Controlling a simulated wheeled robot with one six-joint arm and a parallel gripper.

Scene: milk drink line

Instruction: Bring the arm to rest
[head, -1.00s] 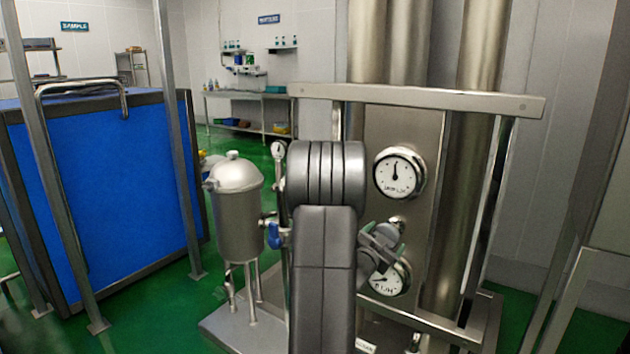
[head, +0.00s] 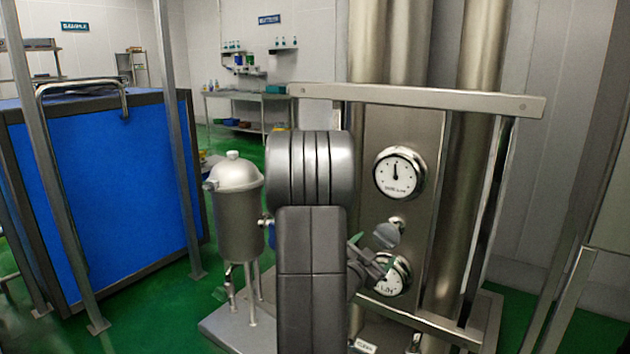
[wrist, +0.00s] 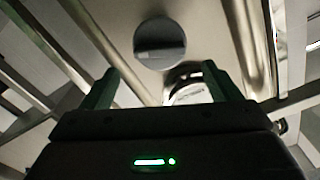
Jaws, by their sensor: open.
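My gripper (head: 368,258) shows in the head view to the right of my grey arm, in front of the steel panel (head: 375,135) and beside the lower gauge (head: 392,278). My arm hides part of it. In the wrist view its two green fingers (wrist: 160,88) stand apart with nothing between them. A round grey disc (wrist: 160,43) is beyond the fingertips in the wrist view. A gauge (wrist: 188,84) shows partly behind the right finger.
An upper gauge (head: 398,173) is on the panel. A steel crossbar (head: 430,99) and tall steel pipes (head: 478,60) stand around it. A small steel tank (head: 238,215) is left of my arm. A blue-sided unit (head: 100,200) is farther left, with green floor between.

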